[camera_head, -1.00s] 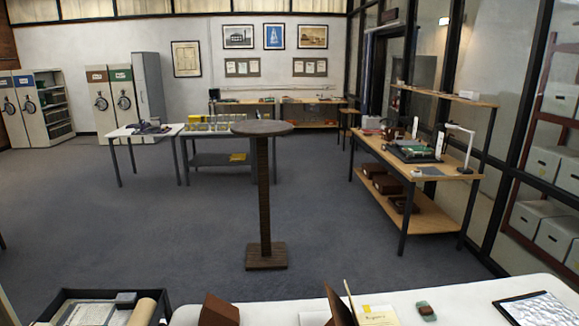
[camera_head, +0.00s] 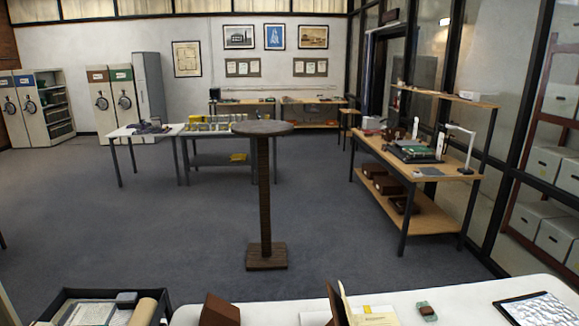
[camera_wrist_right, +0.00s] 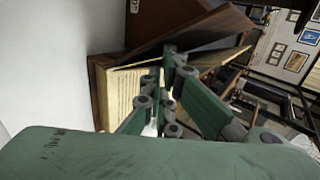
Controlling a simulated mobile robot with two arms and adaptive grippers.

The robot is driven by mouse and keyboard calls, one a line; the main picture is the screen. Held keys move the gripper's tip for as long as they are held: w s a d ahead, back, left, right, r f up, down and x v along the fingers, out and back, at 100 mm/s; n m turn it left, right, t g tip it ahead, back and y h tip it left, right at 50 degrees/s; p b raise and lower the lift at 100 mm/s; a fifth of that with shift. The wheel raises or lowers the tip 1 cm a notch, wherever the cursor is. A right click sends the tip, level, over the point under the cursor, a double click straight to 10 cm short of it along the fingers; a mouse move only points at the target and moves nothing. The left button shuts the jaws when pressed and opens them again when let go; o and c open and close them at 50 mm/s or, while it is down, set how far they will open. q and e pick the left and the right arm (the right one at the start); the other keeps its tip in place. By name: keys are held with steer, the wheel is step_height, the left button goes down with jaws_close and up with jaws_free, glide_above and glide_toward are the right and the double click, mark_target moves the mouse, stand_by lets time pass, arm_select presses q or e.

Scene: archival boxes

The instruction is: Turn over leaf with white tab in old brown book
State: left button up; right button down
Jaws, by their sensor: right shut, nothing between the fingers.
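The old brown book stands partly in view at the bottom edge of the head view, its brown cover (camera_head: 334,303) raised and a cream leaf (camera_head: 347,306) upright close beside it. In the right wrist view its brown cover (camera_wrist_right: 178,27) slants over a block of cream pages (camera_wrist_right: 117,92). My right gripper (camera_wrist_right: 166,78) is green, shut and empty, with its fingers at the pages under the tilted cover. Whether it touches a leaf is unclear. I cannot make out the white tab for sure. My left gripper is in neither view.
The white table (camera_head: 460,299) also carries a brown wedge (camera_head: 219,310), a small green-grey item (camera_head: 427,311) and a dark-framed crinkled sheet (camera_head: 537,309). A black box (camera_head: 66,297) with papers and a roll is at the lower left. A round pedestal (camera_head: 263,128) stands beyond.

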steer(key=s+d+r, duration=0.2)
steer(key=s, duration=0.5)
steer(key=shift+d+r, duration=0.3)
steer(key=shift+d, duration=0.1)
stand_by(0.4)
steer(key=shift+f, duration=0.1)
